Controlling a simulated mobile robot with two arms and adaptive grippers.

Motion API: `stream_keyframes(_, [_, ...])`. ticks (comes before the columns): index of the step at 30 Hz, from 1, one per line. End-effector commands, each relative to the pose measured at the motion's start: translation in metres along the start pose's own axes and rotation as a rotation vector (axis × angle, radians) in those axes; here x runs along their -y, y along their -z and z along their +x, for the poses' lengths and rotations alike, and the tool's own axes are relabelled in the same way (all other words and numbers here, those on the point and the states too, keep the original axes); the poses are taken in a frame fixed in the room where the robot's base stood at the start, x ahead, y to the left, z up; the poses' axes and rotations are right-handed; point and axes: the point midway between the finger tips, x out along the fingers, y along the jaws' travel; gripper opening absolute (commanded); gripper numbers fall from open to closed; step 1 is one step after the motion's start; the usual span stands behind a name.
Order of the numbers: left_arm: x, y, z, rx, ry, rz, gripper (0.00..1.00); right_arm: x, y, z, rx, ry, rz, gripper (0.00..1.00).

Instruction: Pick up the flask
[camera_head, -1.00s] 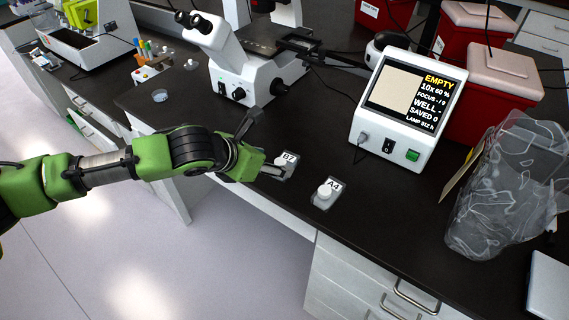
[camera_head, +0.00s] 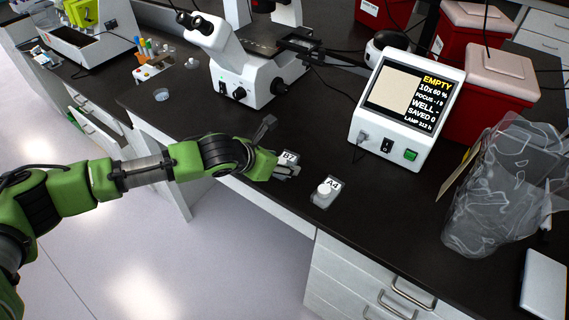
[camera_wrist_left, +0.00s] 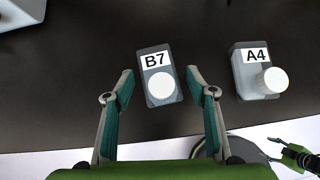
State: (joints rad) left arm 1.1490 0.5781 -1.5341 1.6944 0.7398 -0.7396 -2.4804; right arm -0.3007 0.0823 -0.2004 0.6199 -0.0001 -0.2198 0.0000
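The flask labelled B7 lies flat on the dark bench; its label shows in the head view (camera_head: 290,156), with the rest partly hidden by my left gripper (camera_head: 281,146). In the left wrist view, the clear B7 flask (camera_wrist_left: 158,62) with a round white cap sits between the spread fingers of my left gripper (camera_wrist_left: 158,78). The fingers are open, with gaps on both sides. A second flask, A4 (camera_head: 326,193), lies to the right; it also shows in the left wrist view (camera_wrist_left: 256,72). A small green-and-black gripper, apparently my right one (camera_wrist_left: 300,158), shows at the lower right of the wrist view.
A microscope (camera_head: 238,75) stands behind the flasks. A white display unit reading EMPTY (camera_head: 408,105) stands to the right. A clear crumpled bag (camera_head: 497,190) and red bins (camera_head: 485,100) are farther right. The bench's front edge is close to the flasks.

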Motion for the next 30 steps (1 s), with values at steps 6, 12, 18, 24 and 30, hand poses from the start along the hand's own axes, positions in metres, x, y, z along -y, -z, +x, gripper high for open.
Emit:
stream_keyframes(6, [0.0, 0.0, 0.0, 0.0, 0.0, 0.0, 0.14, 0.0, 0.0, 0.0, 0.0, 0.0, 0.001, 0.54])
stream_keyframes(12, [0.0, 0.0, 0.0, 0.0, 0.0, 0.0, 0.14, 0.0, 0.0, 0.0, 0.0, 0.0, 0.001, 0.54])
stream_keyframes(18, [-0.001, -0.005, -0.004, 0.002, -0.002, 0.001, 0.14, 0.0, 0.0, 0.004, -0.001, 0.0, 0.001, 0.54])
stream_keyframes(24, [-0.005, -0.024, -0.029, 0.005, -0.006, 0.001, 0.14, 0.001, -0.001, 0.016, -0.001, 0.0, 0.002, 0.54])
stream_keyframes(30, [-0.025, -0.032, -0.09, 0.005, -0.006, -0.002, 0.14, 0.003, 0.0, 0.023, -0.002, 0.002, 0.003, 0.54])
